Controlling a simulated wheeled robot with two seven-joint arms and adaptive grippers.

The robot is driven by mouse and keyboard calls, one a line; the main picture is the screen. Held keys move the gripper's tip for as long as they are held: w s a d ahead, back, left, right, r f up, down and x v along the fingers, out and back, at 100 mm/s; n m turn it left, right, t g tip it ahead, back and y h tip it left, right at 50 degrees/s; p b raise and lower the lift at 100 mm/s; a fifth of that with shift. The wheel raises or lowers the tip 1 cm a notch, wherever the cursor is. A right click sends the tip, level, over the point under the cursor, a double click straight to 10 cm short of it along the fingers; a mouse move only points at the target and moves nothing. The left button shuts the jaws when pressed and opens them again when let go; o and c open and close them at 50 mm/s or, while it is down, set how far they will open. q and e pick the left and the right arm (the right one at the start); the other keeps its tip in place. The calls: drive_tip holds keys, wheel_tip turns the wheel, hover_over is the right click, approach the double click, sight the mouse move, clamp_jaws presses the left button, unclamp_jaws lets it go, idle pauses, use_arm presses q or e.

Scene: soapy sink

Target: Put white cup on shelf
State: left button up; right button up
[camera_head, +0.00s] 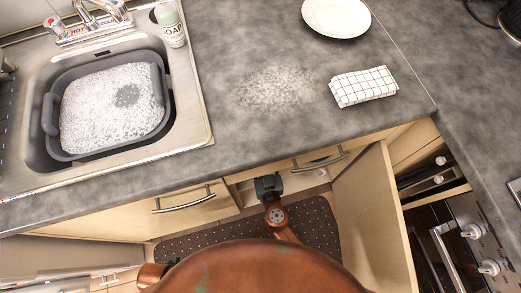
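No white cup can be made out in the head view. A cabinet below the counter stands open, with its wooden door (375,220) swung out to the right. A pale strip of its inside (304,181) shows under the counter edge; most of the inside is hidden, and I cannot make out a shelf clearly. My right gripper (267,183) is dark and small, in front of this opening. Its fingers are too small and dark to show if they are open or shut. My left gripper is out of view.
The sink at left holds a grey tub (52,115) of foamy water with a darker patch. A soap bottle (171,26) stands beside it. A white plate (337,15) and a checked cloth (363,87) lie on the counter. An oven (445,240) is at right.

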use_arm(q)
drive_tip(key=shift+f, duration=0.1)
use_arm(e)
drive_tip(key=shift+f, duration=0.1)
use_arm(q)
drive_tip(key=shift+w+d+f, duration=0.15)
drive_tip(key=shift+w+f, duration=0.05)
use_arm(e)
drive_tip(key=o, duration=1.4)
drive_tip(key=shift+s+d, duration=0.1)
drive_tip(key=shift+s, duration=0.25)
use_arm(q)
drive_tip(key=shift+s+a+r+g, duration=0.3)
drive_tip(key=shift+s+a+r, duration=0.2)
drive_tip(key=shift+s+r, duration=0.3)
use_arm(e)
drive_tip(key=v, duration=1.1)
drive_tip(key=shift+s, duration=0.2)
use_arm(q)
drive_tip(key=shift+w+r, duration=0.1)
